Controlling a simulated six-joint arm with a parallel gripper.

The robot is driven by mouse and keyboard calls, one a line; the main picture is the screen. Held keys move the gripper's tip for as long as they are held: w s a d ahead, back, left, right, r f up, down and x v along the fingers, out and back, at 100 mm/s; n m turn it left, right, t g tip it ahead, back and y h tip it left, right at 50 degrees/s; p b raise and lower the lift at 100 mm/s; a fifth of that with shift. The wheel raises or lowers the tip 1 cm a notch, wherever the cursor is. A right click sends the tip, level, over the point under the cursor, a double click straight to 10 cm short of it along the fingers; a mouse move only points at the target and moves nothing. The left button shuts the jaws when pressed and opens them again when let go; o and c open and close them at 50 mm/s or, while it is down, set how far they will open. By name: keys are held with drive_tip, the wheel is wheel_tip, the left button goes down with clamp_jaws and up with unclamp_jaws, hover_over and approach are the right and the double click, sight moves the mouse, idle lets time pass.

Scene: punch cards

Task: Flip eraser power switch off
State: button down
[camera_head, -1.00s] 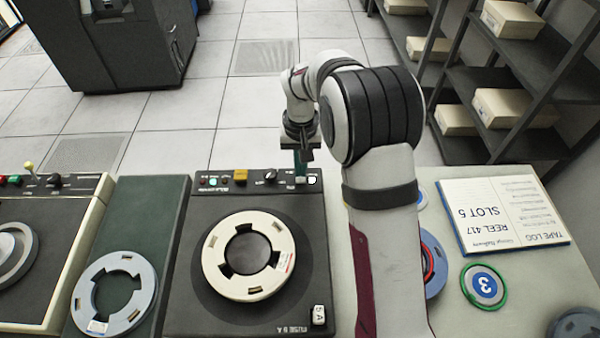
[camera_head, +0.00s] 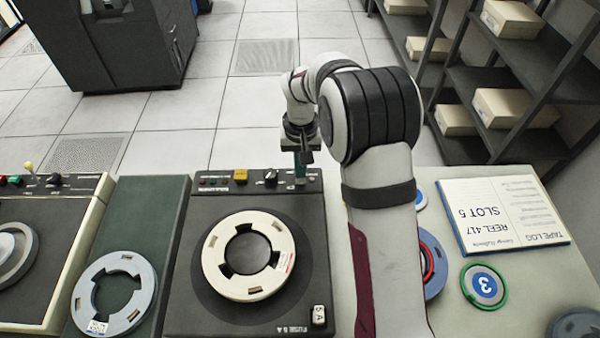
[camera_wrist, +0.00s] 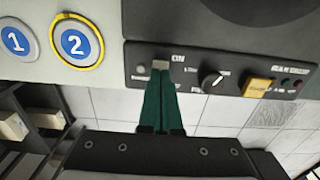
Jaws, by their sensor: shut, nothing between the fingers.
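The eraser (camera_head: 185,290) is a dark unit with a cream reel (camera_head: 222,268) lying on its top. Its control panel (camera_head: 222,174) runs along the far edge. The power switch, a small pale lever, shows at my fingertips in the wrist view (camera_wrist: 160,64), near an "ON" label. In the head view my fingers mostly hide it. My gripper (camera_head: 300,180) points down at the panel's right end, its green fingers together with nothing between them. In the wrist view its tips (camera_wrist: 161,78) are at or touching the lever; exact contact is unclear. The panel lamps look dark.
A black knob (camera_head: 271,175) and a yellow button (camera_head: 241,176) sit left of the switch. A grey reel (camera_head: 82,291) lies left of the eraser. A tape log binder (camera_head: 512,212) and numbered rings (camera_head: 484,286) lie at right.

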drive_tip(key=shift+r, duration=3.2)
drive_tip(key=s+d+r+m, duration=0.1)
drive_tip(key=s+d+r, duration=0.15)
drive_tip(key=s, duration=0.35)
drive_tip(key=s+d+r+m, duration=0.1)
drive_tip(key=s+r, duration=0.3)
drive_tip(key=s, duration=0.2)
drive_tip(key=s+d+f+m+y, duration=0.1)
drive_tip(key=s+m, duration=0.2)
drive_tip(key=s, duration=1.6)
drive_tip(key=shift+s+d+m+y, duration=0.2)
drive_tip(key=shift+d+m+y, duration=0.1)
drive_tip(key=shift+y, duration=0.1)
drive_tip(key=shift+f, duration=0.1)
